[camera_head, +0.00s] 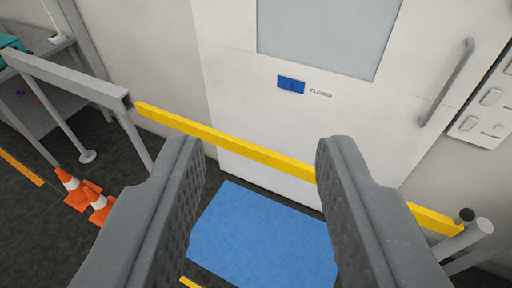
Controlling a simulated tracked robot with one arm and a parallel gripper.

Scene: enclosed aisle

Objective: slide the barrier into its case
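The barrier is a long yellow bar (250,150) that runs across the front of a white door. Its left end is at the open mouth of the grey case (80,85), a long hollow beam on legs at the left. Its right end lies by a grey post (470,235) with a dark knob at the right. My gripper (260,160) is open, its two dark grey ridged fingers wide apart. The bar's middle shows between the fingers, and the right finger hides part of it. I cannot tell any contact between the fingers and the bar.
A white door (240,65) with a window, a blue sign (291,84) and a handle (446,82) stands behind the bar. A blue mat (265,235) lies on the dark floor. Orange cones (77,188) stand at the left. A wall panel (487,105) is at the right.

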